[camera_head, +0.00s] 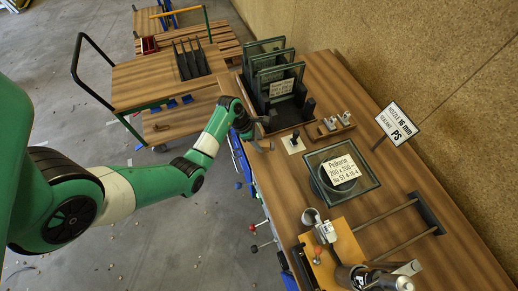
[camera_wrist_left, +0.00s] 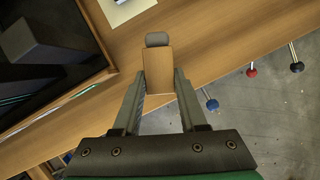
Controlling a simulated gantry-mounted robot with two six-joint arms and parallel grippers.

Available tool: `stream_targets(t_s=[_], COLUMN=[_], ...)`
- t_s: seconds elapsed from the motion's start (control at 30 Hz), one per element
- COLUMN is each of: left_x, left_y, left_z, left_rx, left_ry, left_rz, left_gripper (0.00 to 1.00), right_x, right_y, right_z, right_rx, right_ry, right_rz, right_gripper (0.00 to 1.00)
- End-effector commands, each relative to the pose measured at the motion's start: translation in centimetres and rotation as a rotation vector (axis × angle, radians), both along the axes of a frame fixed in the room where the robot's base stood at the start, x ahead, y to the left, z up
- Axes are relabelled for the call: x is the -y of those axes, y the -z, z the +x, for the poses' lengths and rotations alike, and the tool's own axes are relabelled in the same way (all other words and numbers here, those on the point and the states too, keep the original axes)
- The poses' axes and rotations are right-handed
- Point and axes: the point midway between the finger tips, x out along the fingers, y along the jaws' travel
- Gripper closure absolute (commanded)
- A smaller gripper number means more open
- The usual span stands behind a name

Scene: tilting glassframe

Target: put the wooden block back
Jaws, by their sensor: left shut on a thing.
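My left gripper (camera_head: 262,135) reaches in from the left, at the bench's left edge beside the dark rack. In the left wrist view its two fingers (camera_wrist_left: 160,95) are shut on the wooden block (camera_wrist_left: 158,65), a tan block with a rounded grey end (camera_wrist_left: 157,39) pointing away from me. The block shows over the bench's edge; I cannot tell whether it touches the bench. In the head view the block is too small to make out clearly. My right gripper is not seen.
The dark rack (camera_head: 262,108) holds upright glass panes (camera_head: 277,75). A small white plate with a black knob (camera_head: 293,143) and a wooden holder with metal parts (camera_head: 330,126) stand nearby. A labelled glass pane (camera_head: 357,188) lies farther right. Coloured knobs (camera_wrist_left: 251,71) stick out from the bench's side.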

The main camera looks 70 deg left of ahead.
Motion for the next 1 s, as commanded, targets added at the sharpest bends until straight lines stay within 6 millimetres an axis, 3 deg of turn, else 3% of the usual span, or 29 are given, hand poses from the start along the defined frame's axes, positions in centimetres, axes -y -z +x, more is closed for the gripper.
stream_targets(t_s=[0.2,0.4,0.77,0.8,0.97,1.0], left_x=[-0.6,-0.7,-0.7,-0.7,-0.7,-0.7], left_y=[0.8,3.9,4.2,4.3,4.2,4.2], left_z=[0.3,0.3,0.3,0.3,0.3,0.3], left_rx=[0.000,-0.001,-0.001,-0.001,-0.001,-0.001], left_ry=[0.001,0.000,0.000,0.000,0.000,0.000], left_rz=[0.000,0.000,0.000,0.000,0.000,0.000], left_gripper=[1.00,1.00,1.00,0.57,0.28,0.28], right_x=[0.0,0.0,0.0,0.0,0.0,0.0], right_y=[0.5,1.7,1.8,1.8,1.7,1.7], right_z=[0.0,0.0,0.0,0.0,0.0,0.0], right_rx=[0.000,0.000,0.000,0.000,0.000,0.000], right_ry=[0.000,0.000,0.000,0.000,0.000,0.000], right_rz=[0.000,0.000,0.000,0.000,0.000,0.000], right_gripper=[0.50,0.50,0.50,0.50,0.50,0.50])
